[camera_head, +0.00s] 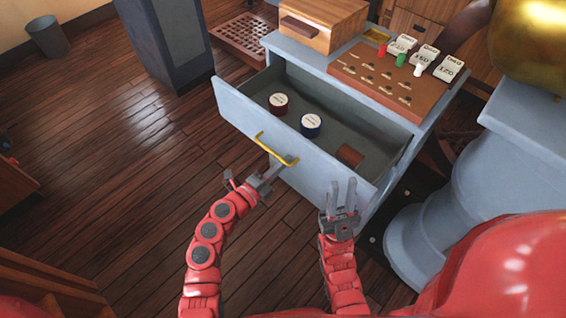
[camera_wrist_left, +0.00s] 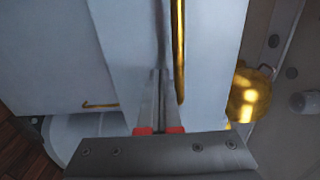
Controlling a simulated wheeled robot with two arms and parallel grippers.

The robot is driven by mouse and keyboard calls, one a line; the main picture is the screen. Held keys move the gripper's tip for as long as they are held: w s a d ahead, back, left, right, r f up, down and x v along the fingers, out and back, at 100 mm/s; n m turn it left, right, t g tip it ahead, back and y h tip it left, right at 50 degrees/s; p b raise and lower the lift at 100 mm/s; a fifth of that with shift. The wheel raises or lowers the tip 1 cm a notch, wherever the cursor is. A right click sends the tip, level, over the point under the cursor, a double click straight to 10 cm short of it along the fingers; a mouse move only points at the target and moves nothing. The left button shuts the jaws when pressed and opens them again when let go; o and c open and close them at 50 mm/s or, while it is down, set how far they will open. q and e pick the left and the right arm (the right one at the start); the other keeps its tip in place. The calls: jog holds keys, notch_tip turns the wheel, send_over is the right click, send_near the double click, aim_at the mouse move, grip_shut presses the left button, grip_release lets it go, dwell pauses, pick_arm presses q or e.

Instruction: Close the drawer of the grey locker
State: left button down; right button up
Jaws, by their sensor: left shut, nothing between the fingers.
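The grey locker (camera_head: 440,125) stands right of centre in the head view, its drawer (camera_head: 237,112) pulled far out. A yellow bar handle (camera_head: 277,150) is on the drawer front. My left gripper (camera_head: 272,172) is shut and empty, just in front of the drawer front by the handle's right end. In the left wrist view my left fingers (camera_wrist_left: 160,90) are together, beside the yellow handle (camera_wrist_left: 178,50); contact cannot be told. My right gripper (camera_head: 342,192) is open and empty, its fingers pointing up before the right part of the drawer front.
The drawer holds a red-and-white tin (camera_head: 278,103), a blue-and-white tin (camera_head: 311,125) and a brown-red cylinder (camera_head: 349,156). A wooden box (camera_head: 322,22) and a switch panel (camera_head: 385,78) are on the locker. A grey pedestal (camera_head: 505,165) stands right. Wooden floor (camera_head: 120,150) is clear left.

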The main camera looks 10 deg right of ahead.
pick_arm(q)
jog(key=shift+d, duration=0.15)
jog(key=b+x, duration=0.1)
jog(key=x, duration=0.8)
jog(key=shift+w+d, duration=0.1)
jog(key=shift+d, duration=0.05)
jog(key=b+x, duration=0.5)
jog(key=x, duration=0.6)
jog(key=shift+w+d+f, duration=0.1)
jog(key=shift+w+d, duration=0.05)
jog(key=shift+w, duration=0.2)
jog(key=shift+w+d+b, duration=0.2)
jog(key=shift+d+b, duration=0.1)
jog(key=shift+w+d, duration=0.1)
jog(key=shift+r, duration=0.5)
